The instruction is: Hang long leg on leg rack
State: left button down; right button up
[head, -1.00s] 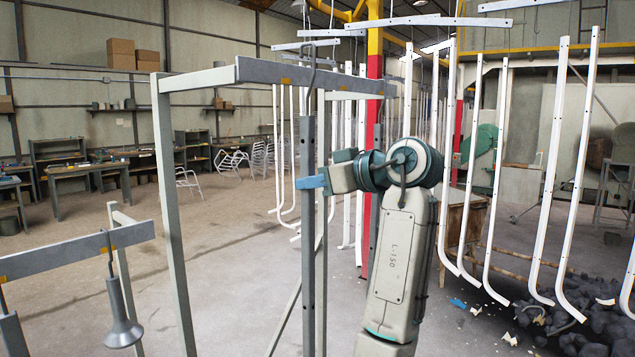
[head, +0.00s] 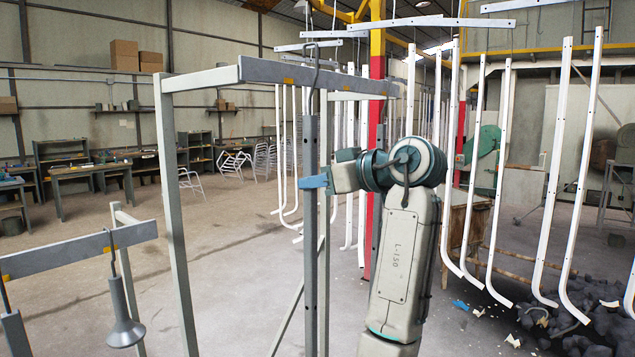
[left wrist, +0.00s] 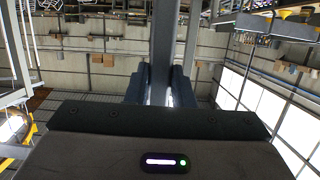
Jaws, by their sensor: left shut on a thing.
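The long leg (head: 311,255) is a grey upright tube with small holes, in the middle of the head view. My left gripper (head: 313,182) is shut on its upper part, its blue fingers around the tube. The leg also runs up between the fingers in the left wrist view (left wrist: 163,45). The leg rack (head: 275,73) is a pale grey frame with a dark top bar. A bent wire hook (head: 314,60) reaches over that bar, and the leg's top is just below the bar. I cannot tell whether leg and hook are joined. My right gripper is not in view.
A lower bar (head: 75,254) at left carries a hanging grey cone-shaped piece (head: 124,315). White bent tubes (head: 553,170) hang at right above dark rubble (head: 570,325). A red and yellow post (head: 375,130) stands behind my arm. Open floor (head: 100,240) lies at left.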

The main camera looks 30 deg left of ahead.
pick_arm(q)
jog(key=shift+a, duration=1.45)
